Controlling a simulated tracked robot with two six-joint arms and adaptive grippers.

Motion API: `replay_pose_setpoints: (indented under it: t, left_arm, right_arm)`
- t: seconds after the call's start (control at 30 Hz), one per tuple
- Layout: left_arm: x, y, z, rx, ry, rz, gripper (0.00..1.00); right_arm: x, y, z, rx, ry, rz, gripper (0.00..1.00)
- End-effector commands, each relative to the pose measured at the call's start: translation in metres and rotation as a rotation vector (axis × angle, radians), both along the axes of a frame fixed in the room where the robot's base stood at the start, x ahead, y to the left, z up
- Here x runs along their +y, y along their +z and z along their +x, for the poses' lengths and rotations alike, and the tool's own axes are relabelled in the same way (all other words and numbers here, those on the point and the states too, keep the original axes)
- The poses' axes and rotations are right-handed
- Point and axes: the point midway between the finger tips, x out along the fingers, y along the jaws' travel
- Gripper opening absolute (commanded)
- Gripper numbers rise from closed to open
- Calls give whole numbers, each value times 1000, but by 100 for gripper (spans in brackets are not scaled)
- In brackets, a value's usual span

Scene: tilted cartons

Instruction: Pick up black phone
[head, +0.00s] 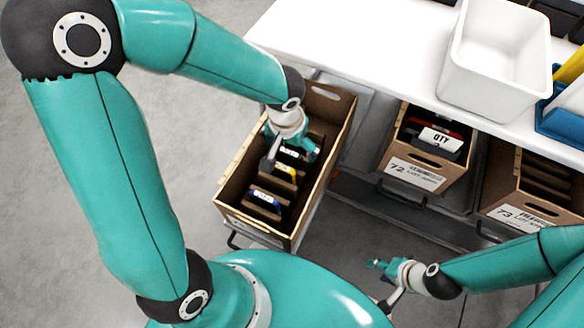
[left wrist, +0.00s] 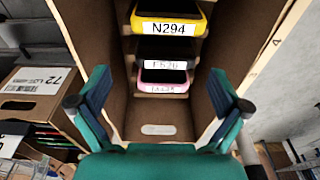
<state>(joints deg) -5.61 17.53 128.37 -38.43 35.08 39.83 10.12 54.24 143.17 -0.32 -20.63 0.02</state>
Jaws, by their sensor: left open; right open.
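The black phone (left wrist: 165,52) stands in a slot of the open carton (left wrist: 210,97), with a worn white label on its front edge. In the left wrist view it sits between a yellow phone (left wrist: 168,18) labelled N294 and a pink phone (left wrist: 163,78). In the head view the black phone (head: 290,154) is partly covered by my left gripper (head: 291,146). My left gripper is open and empty, reaching into the carton's far half, its fingers spread either side of the slot row in the left wrist view. My right gripper (head: 381,266) is open and empty, low at the right, away from the carton.
The carton's walls stand close around the slots. A blue phone (head: 264,197) is in its near end. Carton 72 (head: 414,173) and carton 73 (head: 525,213) stand to the right under the white table (head: 385,50), which carries a white bin (head: 493,60).

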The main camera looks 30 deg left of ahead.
Motion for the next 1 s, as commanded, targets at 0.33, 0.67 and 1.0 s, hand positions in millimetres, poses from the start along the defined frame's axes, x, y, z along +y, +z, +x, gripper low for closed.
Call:
replay_pose_setpoints:
  t: [0.33, 0.67, 1.0]
  left_arm:
    - [7, -42, 3, 4, -1, 0, 100]
    - [6, -52, 5, 0, -1, -1, 100]
    - [6, -51, 5, 0, -2, 0, 48]
  right_arm:
    - [0, -21, 0, 0, 0, 0, 44]
    - [0, -23, 0, 0, 0, 0, 44]
    - [0, -23, 0, 0, 0, 0, 44]
